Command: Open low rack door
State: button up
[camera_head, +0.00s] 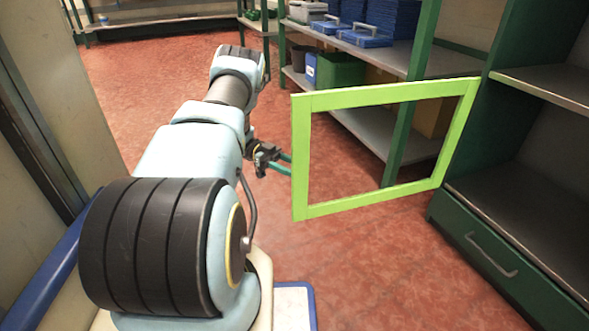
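The low rack door is a bright green frame (302,160) with an open middle. It stands swung out from the dark green rack (473,150) on the right, joined at its right side. My gripper (288,165) is at the door's free left edge, with its teal fingers pointing right toward it. The fingertips end at or just behind that edge. I cannot tell whether they touch the door or whether they are open or shut. The rack's shelves beside the door look empty.
A drawer with a metal handle (492,256) is under the rack's lower shelf. Behind the door stands a shelf unit (400,55) with blue cases (364,36) and a green bin (340,69). A beige panel (60,90) is at the left. The red floor (400,270) in front is clear.

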jog(key=v, duration=0.7)
jog(key=shift+a+p, duration=0.15)
jog(key=shift+p, duration=0.15)
jog(key=shift+w, duration=0.15)
